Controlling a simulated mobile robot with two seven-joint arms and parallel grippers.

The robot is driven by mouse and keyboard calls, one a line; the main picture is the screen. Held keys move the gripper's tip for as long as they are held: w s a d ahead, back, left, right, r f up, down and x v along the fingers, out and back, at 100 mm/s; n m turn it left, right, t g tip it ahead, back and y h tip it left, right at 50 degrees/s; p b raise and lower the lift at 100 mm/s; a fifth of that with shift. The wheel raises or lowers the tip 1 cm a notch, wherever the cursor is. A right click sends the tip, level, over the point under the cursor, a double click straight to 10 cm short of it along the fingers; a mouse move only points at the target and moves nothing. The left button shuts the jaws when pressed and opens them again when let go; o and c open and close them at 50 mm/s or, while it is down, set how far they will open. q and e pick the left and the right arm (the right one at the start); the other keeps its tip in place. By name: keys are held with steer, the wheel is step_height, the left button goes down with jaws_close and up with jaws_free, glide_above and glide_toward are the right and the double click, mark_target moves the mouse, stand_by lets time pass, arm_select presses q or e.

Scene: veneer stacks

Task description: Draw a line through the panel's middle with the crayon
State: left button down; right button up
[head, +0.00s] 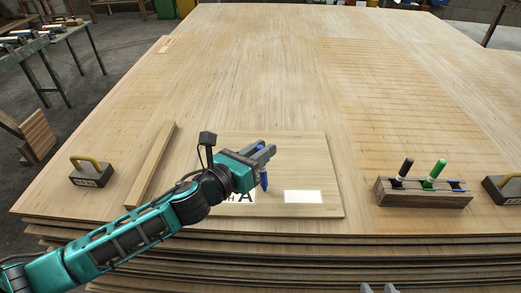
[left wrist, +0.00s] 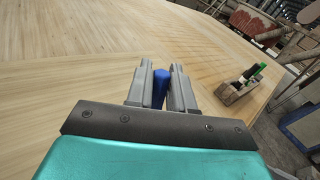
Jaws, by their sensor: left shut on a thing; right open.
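The panel (head: 305,150) is a pale wooden board lying on the veneer stack, with a label marked "A" (head: 245,198) partly hidden by my arm and a blank white rectangle (head: 303,196) near its front edge. My left gripper (head: 264,155) is over the panel and shut on a blue crayon (head: 264,181), which points down. In the left wrist view the crayon (left wrist: 160,88) shows between the two grey fingers. I cannot tell whether its tip touches the panel. No drawn line shows on the visible part. My right gripper (head: 380,289) barely shows at the bottom edge, open.
A wooden holder (head: 420,197) with a black and a green marker stands to the right of the panel. A wooden strip (head: 152,165) lies left of it. Weights with yellow handles stand at far left (head: 92,172) and far right (head: 503,188). The stack behind is mostly clear.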

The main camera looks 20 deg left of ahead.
arm_select(q)
steer(key=shift+w, duration=0.15)
steer(key=shift+w+a+f, duration=0.1)
steer(key=shift+w+a, duration=0.1)
steer(key=shift+w, duration=0.3)
steer(key=shift+w+a, duration=0.15)
steer(key=shift+w, duration=0.3)
steer(key=shift+w, duration=0.2)
steer(key=shift+w+a, duration=0.35)
steer(key=shift+w, duration=0.55)
steer(key=shift+w, duration=0.2)
steer(key=shift+w+a, duration=0.3)
steer(key=shift+w, duration=0.6)
steer(key=shift+w, duration=0.2)
steer(key=shift+w+a, duration=0.35)
steer(key=shift+w, duration=0.55)
